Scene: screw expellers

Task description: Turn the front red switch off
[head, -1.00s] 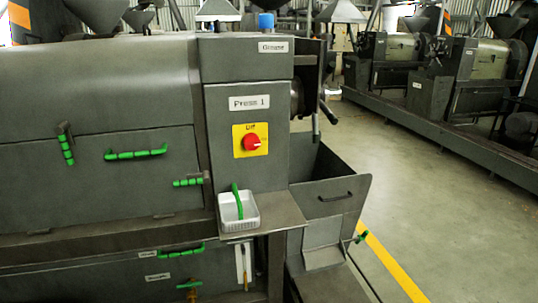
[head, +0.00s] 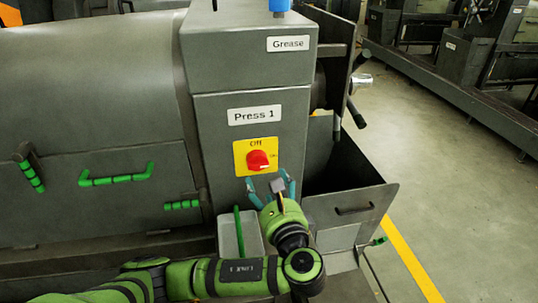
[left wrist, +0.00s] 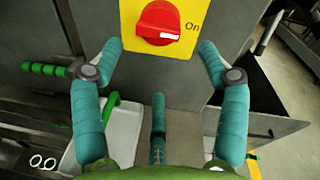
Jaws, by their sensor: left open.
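The red switch (head: 259,160) is a rotary knob on a yellow plate (head: 242,150) on the front of the grey cabinet labelled Press 1. "Off" is lettered above the knob and "On" at its right. In the left wrist view the knob (left wrist: 158,22) is at the top, with its handle pointing toward "On". My left gripper (head: 270,182) is open and empty just below the plate, its teal fingers spread and pointing at the panel. In the left wrist view the fingers (left wrist: 160,55) stand apart, below the knob and not touching it. My right gripper is out of view.
A white basket (head: 228,240) with a green-handled tool (head: 240,232) stands on the ledge below the switch, beside my left arm. An open metal bin (head: 345,208) is at the right. Green handles (head: 117,179) stick out from the press at the left.

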